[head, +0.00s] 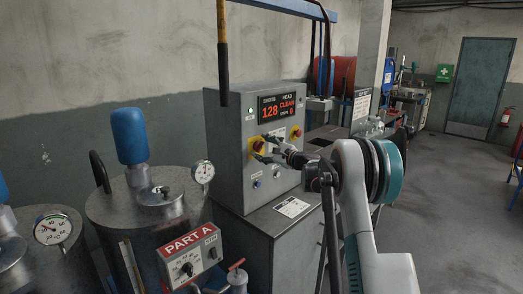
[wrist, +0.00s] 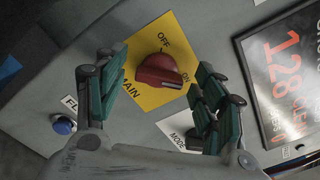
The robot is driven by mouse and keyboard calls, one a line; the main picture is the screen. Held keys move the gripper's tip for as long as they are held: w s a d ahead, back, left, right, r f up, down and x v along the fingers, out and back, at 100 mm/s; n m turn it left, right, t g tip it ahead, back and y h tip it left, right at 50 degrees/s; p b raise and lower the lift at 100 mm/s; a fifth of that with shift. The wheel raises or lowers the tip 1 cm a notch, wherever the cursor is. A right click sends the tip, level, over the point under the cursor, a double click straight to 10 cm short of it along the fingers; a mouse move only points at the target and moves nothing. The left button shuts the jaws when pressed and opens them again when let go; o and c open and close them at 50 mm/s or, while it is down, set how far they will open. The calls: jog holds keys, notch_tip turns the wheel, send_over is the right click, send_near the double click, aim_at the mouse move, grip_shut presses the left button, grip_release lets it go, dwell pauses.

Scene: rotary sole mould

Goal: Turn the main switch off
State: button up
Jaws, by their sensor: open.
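The main switch is a red rotary knob (wrist: 160,70) on a yellow plate (wrist: 137,93) marked MAIN, OFF and ON. In the wrist view the knob's pointer end is toward the ON label. In the head view the yellow plate (head: 257,145) sits on the front of the grey control box (head: 228,150), with the knob mostly hidden by my gripper. My gripper (head: 265,156) is in front of the box at the switch. In the wrist view the open gripper (wrist: 158,92) has one green-padded finger on each side of the knob, apart from it.
A lit display (head: 281,107) reads 128 and CLEAN, right of the switch. A blue button (wrist: 63,125) is on the panel near the left finger. A PART A tank (head: 115,210) stands at left.

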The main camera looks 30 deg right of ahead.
jog(key=shift+w+a, duration=0.15)
jog(key=shift+w, duration=0.35)
jog(key=c, duration=1.1)
jog(key=shift+o, duration=0.2)
